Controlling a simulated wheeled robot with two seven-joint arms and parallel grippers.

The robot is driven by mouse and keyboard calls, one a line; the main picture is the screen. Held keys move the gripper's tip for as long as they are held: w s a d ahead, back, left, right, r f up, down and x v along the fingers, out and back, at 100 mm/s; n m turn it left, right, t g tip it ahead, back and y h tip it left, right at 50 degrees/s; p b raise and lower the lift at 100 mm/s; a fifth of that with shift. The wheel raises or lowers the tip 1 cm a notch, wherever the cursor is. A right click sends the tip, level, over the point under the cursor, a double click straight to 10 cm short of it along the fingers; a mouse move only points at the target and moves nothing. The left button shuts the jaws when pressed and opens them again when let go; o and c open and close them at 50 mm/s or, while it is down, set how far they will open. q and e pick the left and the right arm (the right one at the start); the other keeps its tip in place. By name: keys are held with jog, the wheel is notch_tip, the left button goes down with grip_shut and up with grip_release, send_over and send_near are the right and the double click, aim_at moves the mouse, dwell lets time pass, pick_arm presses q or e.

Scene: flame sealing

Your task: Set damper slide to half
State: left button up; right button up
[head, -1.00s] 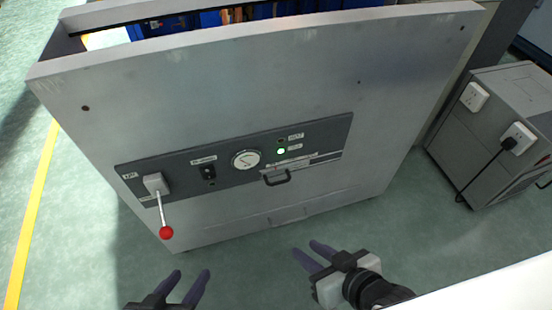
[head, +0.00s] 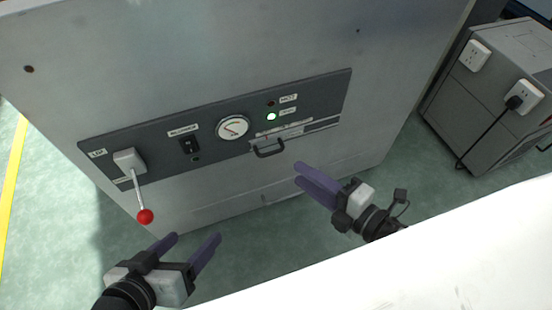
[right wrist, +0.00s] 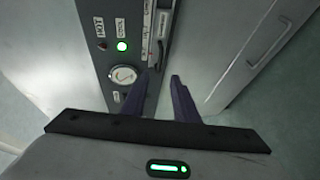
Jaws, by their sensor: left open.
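The damper slide is a black handle (head: 268,150) at the left end of a pale slotted strip (head: 310,127) on the dark control panel (head: 215,165). In the right wrist view the handle (right wrist: 160,53) is beyond the fingertips. My right gripper (head: 297,174) is open and empty, below and right of the handle, apart from it; its two fingers also show in the right wrist view (right wrist: 162,74). My left gripper (head: 196,236) is open and empty in front of the cabinet, below and right of the red-knobbed lever.
The lever (head: 145,215) hangs down from the panel's left end. A dial gauge (head: 233,128), a rocker switch (head: 190,144) and a lit green lamp (head: 271,117) are on the panel. A grey box (head: 490,100) with sockets and a cable stands right. A white surface (head: 440,250) fills the lower right.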

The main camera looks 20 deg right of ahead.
aim_at(272, 154)
jog(key=x, duration=1)
jog(key=shift+c, duration=0.3)
grip_shut()
dwell(1.0)
